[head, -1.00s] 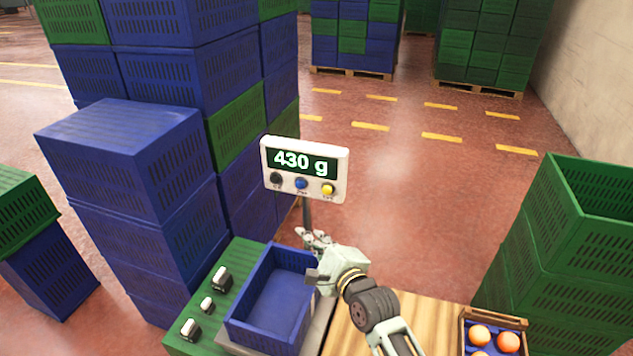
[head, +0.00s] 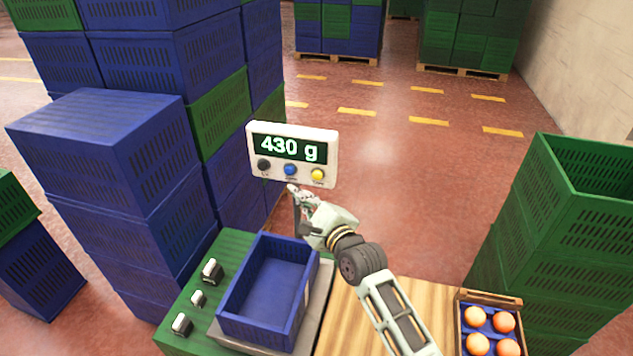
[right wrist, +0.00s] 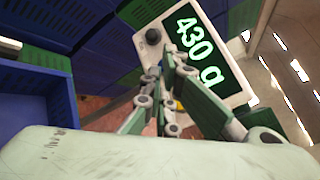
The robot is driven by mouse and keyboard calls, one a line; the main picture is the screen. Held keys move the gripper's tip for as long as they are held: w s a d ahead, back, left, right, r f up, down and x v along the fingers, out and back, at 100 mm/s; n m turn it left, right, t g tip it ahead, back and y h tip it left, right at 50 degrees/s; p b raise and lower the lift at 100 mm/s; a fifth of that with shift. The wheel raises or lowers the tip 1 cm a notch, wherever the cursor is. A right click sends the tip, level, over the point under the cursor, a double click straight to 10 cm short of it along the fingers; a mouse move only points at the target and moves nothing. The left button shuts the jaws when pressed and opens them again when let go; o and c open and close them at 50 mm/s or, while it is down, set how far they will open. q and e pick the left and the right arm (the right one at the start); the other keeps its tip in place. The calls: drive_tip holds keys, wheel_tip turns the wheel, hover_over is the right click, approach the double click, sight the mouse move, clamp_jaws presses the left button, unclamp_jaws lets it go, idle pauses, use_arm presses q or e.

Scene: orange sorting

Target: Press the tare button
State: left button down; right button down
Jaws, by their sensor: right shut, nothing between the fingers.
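The scale's white display panel (head: 292,131) reads 430 g and has a black button (head: 264,165), a blue button (head: 290,169) and a yellow button (head: 318,175). Their labels are too small to read, so I cannot tell which is tare. My right gripper (head: 293,189) is shut and empty, its fingertips just below the blue button. In the right wrist view, the fingers reach the panel face. I cannot tell whether the tips touch. My left gripper is out of view.
An empty blue crate (head: 236,322) sits on the scale below the panel. A small crate (head: 462,300) with several oranges stands on the wooden table (head: 350,325). Stacked blue crates (head: 95,130) rise at left, green crates (head: 560,225) at right.

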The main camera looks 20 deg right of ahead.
sight(317, 175)
drive_tip(key=w+d, duration=0.1)
drive_tip(key=w+d+b, duration=0.1)
drive_tip(key=w, duration=0.1)
drive_tip(key=w+d+b, duration=0.1)
drive_tip(key=shift+w, duration=0.35)
idle(0.8)
drive_tip(key=shift+d, duration=0.1)
idle(0.3)
drive_tip(key=shift+w+d, duration=0.2)
drive_tip(key=shift+w, duration=0.15)
